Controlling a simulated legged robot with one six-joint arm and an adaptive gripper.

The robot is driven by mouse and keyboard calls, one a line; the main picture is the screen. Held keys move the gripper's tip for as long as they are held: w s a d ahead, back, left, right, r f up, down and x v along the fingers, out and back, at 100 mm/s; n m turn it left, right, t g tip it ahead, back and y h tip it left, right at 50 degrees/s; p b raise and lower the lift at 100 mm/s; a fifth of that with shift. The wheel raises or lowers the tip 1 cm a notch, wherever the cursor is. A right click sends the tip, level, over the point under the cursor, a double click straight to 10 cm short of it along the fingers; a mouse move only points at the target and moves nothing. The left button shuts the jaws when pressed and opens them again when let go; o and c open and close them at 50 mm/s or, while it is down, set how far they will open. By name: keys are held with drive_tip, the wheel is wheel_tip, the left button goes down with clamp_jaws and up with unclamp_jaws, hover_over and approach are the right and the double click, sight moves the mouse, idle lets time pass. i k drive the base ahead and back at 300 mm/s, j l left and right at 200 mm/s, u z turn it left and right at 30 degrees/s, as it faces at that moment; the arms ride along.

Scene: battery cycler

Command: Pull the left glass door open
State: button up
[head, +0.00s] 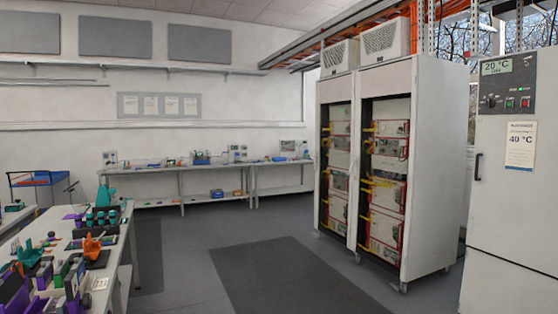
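The white cycler cabinet (438,165) stands at right of centre in the head view, with two tall bays side by side in its front. The left bay (340,150) and the right bay (390,170) show stacked instruments with red and yellow cables. The instruments are plainly visible; I cannot tell whether a glass pane covers the left bay or how its door stands. No door handle can be made out on that bay. My gripper is not in view.
Dark floor with a darker mat (290,280) lies open before the cabinet. A cluttered bench (125,235) stands at left, and a long workbench (220,167) runs along the back wall. A grey-white chamber (505,210) with a handle stands at right.

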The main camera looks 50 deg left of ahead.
sight(340, 88)
drive_tip(key=u, duration=1.45)
drive_tip(key=i, duration=9.8)
drive_tip(key=j, duration=0.15)
